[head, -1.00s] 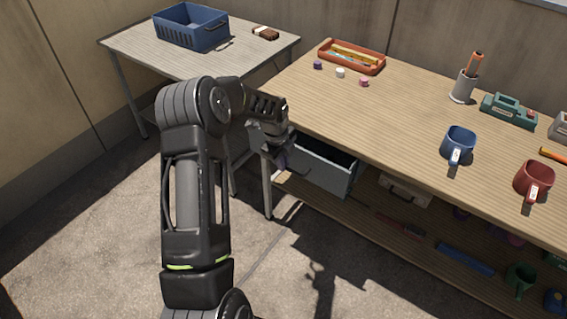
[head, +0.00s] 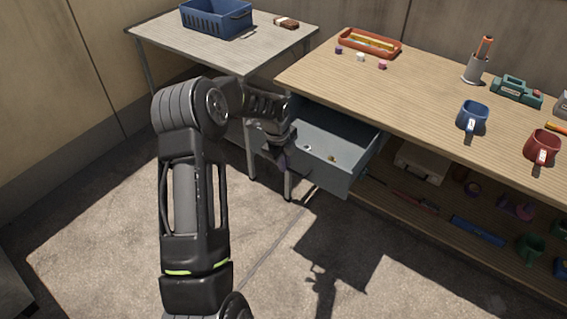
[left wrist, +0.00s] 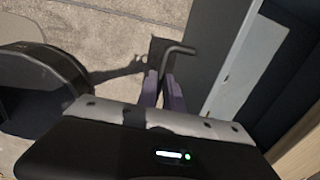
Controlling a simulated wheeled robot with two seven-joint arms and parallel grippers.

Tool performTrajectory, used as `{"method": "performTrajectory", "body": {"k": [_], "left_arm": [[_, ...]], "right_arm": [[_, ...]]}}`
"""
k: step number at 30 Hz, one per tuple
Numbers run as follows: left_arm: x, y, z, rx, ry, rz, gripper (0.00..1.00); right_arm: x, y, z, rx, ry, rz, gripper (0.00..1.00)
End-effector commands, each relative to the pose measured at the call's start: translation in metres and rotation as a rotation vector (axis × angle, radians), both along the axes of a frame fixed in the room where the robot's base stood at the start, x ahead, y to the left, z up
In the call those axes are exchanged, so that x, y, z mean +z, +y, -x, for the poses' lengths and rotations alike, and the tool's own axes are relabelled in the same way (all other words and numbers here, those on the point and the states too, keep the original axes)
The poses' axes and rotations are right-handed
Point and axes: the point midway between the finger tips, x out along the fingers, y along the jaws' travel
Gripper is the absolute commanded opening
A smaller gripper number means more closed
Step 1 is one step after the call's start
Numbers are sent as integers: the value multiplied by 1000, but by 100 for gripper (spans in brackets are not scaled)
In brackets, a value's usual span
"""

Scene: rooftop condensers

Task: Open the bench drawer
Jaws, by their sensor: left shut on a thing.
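The grey bench drawer (head: 341,176) stands well out from under the wooden bench top (head: 400,100) in the head view. A few small items lie on its floor. My left gripper (head: 281,160) is at the drawer's front, partly hidden by its own wrist. In the left wrist view, the fingers of my left gripper (left wrist: 162,90) are shut on the dark bar handle (left wrist: 181,48), beside the drawer front (left wrist: 214,50). My right gripper is not in view.
A side table (head: 160,38) with a blue crate (head: 216,22) stands at the back left. Mugs, a pen cup (head: 475,69) and an orange tray (head: 398,50) are on the bench. A lower shelf (head: 420,218) holds tools and a case. The floor in front is clear.

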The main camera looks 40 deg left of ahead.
Motion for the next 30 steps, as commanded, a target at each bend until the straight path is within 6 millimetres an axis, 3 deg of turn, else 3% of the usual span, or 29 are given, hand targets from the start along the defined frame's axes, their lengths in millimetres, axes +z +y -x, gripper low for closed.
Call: {"method": "performTrajectory", "body": {"k": [5, 6, 14, 23, 30], "left_arm": [[0, -1, 0, 0, -1, 1, 0], [0, -1, -1, 0, -1, 1, 12], [0, 0, 0, -1, -1, 0, 32], [2, 0, 0, 0, -2, -1, 32], [28, 0, 5, 0, -3, -2, 32]], "right_arm": [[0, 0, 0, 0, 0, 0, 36], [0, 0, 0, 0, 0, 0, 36], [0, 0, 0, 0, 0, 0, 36], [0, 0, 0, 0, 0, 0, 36], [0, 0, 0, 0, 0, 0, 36]]}}
